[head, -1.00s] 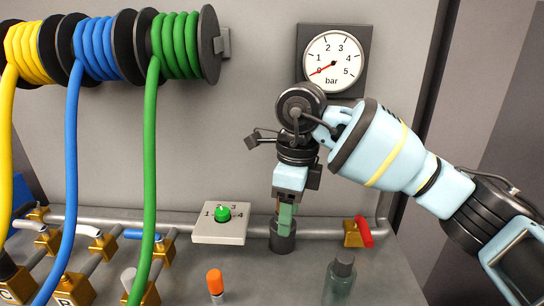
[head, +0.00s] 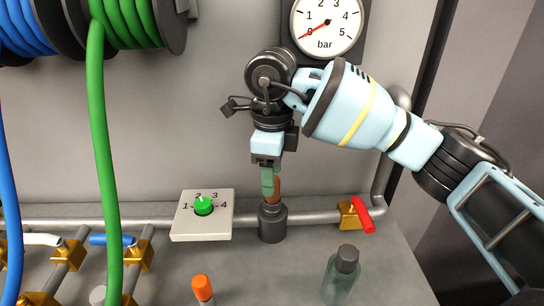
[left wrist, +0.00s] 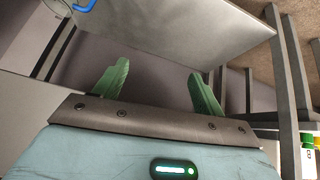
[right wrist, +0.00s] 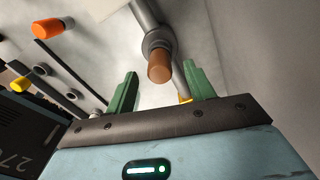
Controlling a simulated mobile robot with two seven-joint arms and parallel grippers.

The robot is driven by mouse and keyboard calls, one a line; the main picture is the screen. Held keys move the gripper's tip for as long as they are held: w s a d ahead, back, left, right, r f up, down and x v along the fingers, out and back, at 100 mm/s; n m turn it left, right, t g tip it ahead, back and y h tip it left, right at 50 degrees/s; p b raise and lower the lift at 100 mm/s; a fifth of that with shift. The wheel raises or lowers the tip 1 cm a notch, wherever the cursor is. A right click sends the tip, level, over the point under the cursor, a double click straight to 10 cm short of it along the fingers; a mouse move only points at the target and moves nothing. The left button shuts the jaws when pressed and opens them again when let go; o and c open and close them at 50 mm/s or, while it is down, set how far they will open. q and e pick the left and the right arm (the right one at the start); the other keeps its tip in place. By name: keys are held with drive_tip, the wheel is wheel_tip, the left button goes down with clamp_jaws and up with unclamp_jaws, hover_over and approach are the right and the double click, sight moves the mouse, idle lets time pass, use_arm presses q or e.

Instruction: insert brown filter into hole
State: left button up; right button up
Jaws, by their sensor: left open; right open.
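The brown filter (head: 274,190) stands upright in the dark round socket (head: 271,222) on the grey pipe. It also shows in the right wrist view (right wrist: 160,68), seated in the socket's opening and seen end-on. My right gripper (head: 268,185) is at the filter in the head view, pointing down. In the right wrist view its green fingers (right wrist: 158,85) are apart, with the filter beyond and between them, and I see no finger touching it. My left gripper (left wrist: 158,85) is open and empty, and shows only in the left wrist view, away from the socket.
A dial box (head: 202,215) with a green knob is left of the socket. A red-handled valve (head: 357,215) is to its right. A dark-capped bottle (head: 342,272) and an orange-capped item (head: 202,289) stand in front. A green hose (head: 104,170) hangs at left.

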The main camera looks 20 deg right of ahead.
sight(273, 200)
wheel_tip(273, 200, down, 3)
drive_tip(key=shift+f, duration=0.4)
use_arm(q)
drive_tip(key=shift+w+r, duration=0.1)
drive_tip(key=shift+w, duration=0.2)
use_arm(e)
drive_tip(key=c, duration=1)
drive_tip(key=shift+c, duration=0.3)
use_arm(q)
drive_tip(key=shift+r, duration=0.1)
use_arm(e)
drive_tip(key=shift+r, duration=0.15)
use_arm(q)
drive_tip(key=shift+r+p, duration=0.25)
drive_tip(key=shift+p, duration=0.05)
use_arm(e)
drive_tip(key=shift+r, duration=0.25)
